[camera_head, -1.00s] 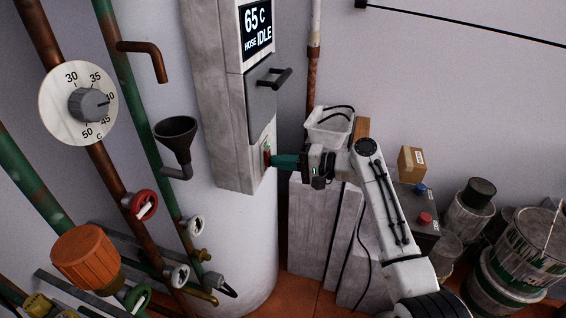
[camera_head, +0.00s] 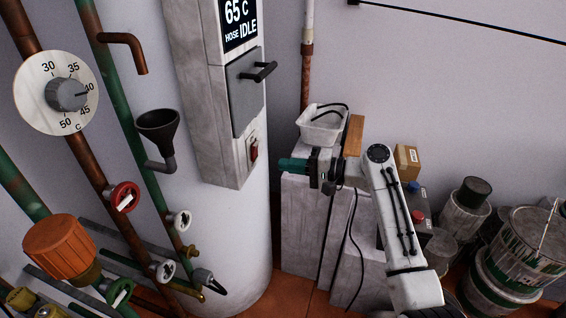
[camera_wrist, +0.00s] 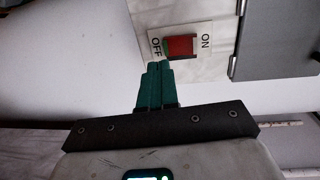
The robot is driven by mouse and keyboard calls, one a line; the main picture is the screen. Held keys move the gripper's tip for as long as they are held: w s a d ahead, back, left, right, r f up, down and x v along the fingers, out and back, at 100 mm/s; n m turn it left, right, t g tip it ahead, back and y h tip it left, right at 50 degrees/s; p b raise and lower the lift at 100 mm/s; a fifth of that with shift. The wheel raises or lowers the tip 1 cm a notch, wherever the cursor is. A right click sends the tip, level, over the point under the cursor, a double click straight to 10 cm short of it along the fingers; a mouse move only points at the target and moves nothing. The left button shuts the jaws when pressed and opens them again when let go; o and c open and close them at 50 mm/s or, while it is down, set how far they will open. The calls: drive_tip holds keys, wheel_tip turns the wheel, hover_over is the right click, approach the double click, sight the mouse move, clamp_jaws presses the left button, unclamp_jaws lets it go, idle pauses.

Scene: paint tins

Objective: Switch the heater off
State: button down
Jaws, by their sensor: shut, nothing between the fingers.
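The heater switch (camera_head: 254,151) is a red rocker on a pale plate, low on the side of the grey heater box (camera_head: 210,130). In the wrist view the red rocker (camera_wrist: 181,46) lies between OFF on the left and ON on the right, with a narrow green strip at its OFF end. I cannot tell for certain which end is pressed in. My gripper (camera_head: 283,164) has green fingers, shut and empty, right of the switch with a gap. In the wrist view my fingertips (camera_wrist: 159,66) point at the plate just below the OFF end.
The display (camera_head: 240,22) reads 65 C, HOSE IDLE. A door with a dark handle (camera_head: 262,72) is above the switch. A white basket (camera_head: 323,125) stands on blocks behind my gripper. Pipes, valves, a funnel (camera_head: 158,128) and a dial (camera_head: 57,92) are left; tins (camera_head: 520,250) are right.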

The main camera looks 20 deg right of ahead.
drive_tip(key=b+v, duration=0.1)
drive_tip(key=v, duration=0.7)
drive_tip(key=shift+f, duration=0.85)
drive_tip(key=s+a+f+n+g+h, duration=0.2)
drive_tip(key=s+a+f+h, duration=0.1)
drive_tip(key=s+f, duration=0.6)
drive_tip(key=s+a+f+n+g+h, duration=0.1)
drive_tip(key=s+a+f+g+h, duration=0.15)
drive_tip(key=s+f, duration=0.65)
drive_tip(key=s+d+f+n+g+h, duration=0.1)
drive_tip(key=s+d+n+g+h, duration=0.1)
drive_tip(key=s, duration=1)
drive_tip(key=s+d+f+n+g+h, duration=0.1)
drive_tip(key=s+d+h, duration=0.3)
drive_tip(key=s, duration=0.9)
drive_tip(key=shift+f+n+g+h, duration=0.4)
drive_tip(key=shift+f+g+h, duration=0.25)
drive_tip(key=shift+h, duration=0.6)
